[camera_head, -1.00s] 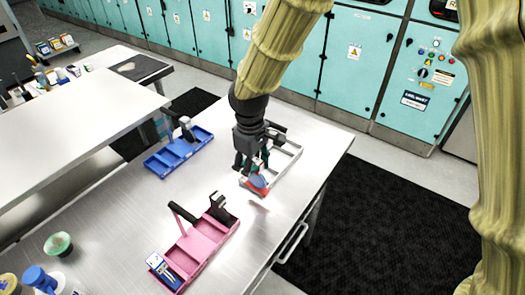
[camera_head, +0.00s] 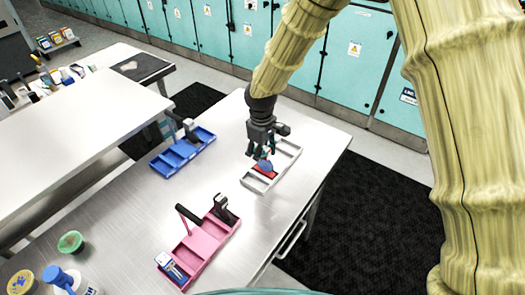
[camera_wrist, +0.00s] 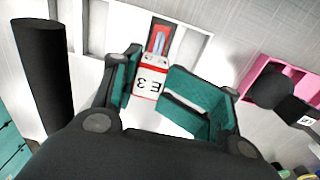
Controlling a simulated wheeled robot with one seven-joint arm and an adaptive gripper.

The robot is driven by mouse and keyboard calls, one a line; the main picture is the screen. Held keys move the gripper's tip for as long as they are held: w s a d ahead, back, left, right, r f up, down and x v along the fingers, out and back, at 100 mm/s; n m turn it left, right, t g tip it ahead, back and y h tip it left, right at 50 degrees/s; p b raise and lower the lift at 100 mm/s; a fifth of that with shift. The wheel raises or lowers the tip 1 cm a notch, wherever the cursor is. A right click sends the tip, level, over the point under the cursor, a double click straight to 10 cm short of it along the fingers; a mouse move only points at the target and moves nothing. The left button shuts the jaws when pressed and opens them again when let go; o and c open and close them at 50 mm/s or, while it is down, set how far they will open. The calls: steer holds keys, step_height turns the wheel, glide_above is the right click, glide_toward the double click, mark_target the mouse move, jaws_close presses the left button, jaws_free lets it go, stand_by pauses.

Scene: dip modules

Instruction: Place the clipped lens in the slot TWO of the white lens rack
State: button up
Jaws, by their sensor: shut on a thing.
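My gripper (camera_head: 265,151) is shut on the clipped lens (camera_head: 265,166), a small piece with blue and red parts. In the wrist view the lens piece (camera_wrist: 152,82) sits between the green finger pads, with a red and white body marked "E3". The white lens rack (camera_head: 284,170) lies on the steel table, with several open compartments in a row. The lens is over the rack's nearer middle part. I cannot tell whether it touches the rack floor. In the wrist view the rack (camera_wrist: 205,48) lies just beyond my fingertips. No slot numbers are readable.
A blue rack (camera_head: 168,160) with a dark item stands to the left. A pink rack (camera_head: 208,240) with black items and a blue-white box stands nearer. A green round container (camera_head: 70,242) and a blue-capped bottle (camera_head: 62,278) are at lower left. Table around the white rack is clear.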

steer(key=shift+f, duration=0.55)
steer(key=o, duration=1.1)
steer(key=shift+f, duration=0.1)
step_height(320, 180, up, 12)
steer(key=p, duration=0.4)
steer(key=shift+s+a+p, duration=0.15)
steer(key=shift+p, duration=0.25)
